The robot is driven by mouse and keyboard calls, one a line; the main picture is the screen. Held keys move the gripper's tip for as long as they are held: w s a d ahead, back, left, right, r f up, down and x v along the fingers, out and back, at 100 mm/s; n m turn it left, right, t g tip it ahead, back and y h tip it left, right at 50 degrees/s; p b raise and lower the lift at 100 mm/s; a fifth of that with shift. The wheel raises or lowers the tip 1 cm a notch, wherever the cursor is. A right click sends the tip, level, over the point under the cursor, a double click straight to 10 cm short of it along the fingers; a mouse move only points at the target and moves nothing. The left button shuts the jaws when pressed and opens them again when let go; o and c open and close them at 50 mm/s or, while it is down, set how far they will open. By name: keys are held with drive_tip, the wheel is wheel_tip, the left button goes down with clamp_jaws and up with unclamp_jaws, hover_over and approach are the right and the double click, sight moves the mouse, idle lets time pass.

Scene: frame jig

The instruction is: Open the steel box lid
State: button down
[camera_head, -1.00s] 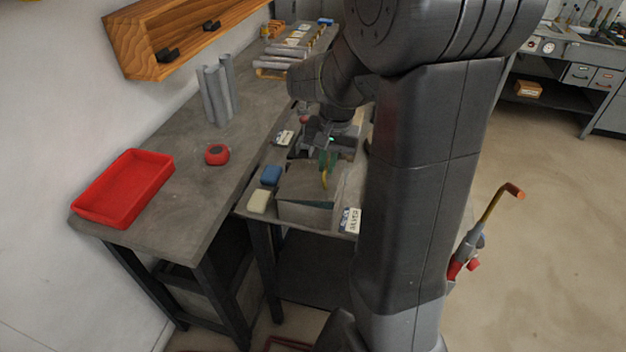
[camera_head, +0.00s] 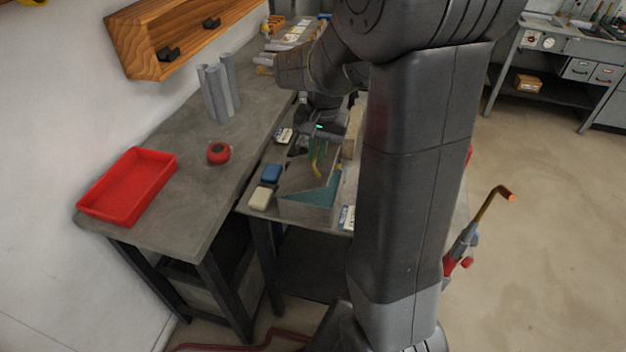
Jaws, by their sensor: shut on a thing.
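The steel box (camera_head: 303,213) stands on the low side table in the middle of the view. Its grey lid (camera_head: 297,177) is tilted, and a teal wedge (camera_head: 322,196) shows between lid and box on the right. The fingertips are small in view, and my arm hides part of the area behind the box.
A blue block (camera_head: 271,173) and a cream block (camera_head: 261,198) lie left of the box. A white label card (camera_head: 347,217) lies to its right. The long workbench (camera_head: 180,200) at left holds a red tray (camera_head: 128,186) and a red round object (camera_head: 218,153).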

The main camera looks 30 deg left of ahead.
drive_tip(key=shift+s+a+r, duration=0.2)
drive_tip(key=shift+a+r, duration=0.2)
drive_tip(key=shift+a, duration=0.15)
drive_tip(key=shift+s+a+r+p, duration=0.15)
drive_tip(key=shift+a+r+p, duration=0.5)
drive_tip(key=shift+a+p, duration=0.2)
drive_tip(key=shift+s+a, duration=0.1)
drive_tip(key=shift+a, duration=0.2)
drive_tip(key=shift+r, duration=0.1)
drive_tip(key=shift+s+a+r+p, duration=0.2)
drive_tip(key=shift+a+p, duration=0.15)
drive_tip(key=shift+a, duration=0.25)
drive_tip(key=shift+s+a+r+p, duration=0.15)
drive_tip(key=shift+a+p, duration=0.15)
drive_tip(key=shift+a, duration=0.25)
drive_tip(key=shift+w, duration=0.1)
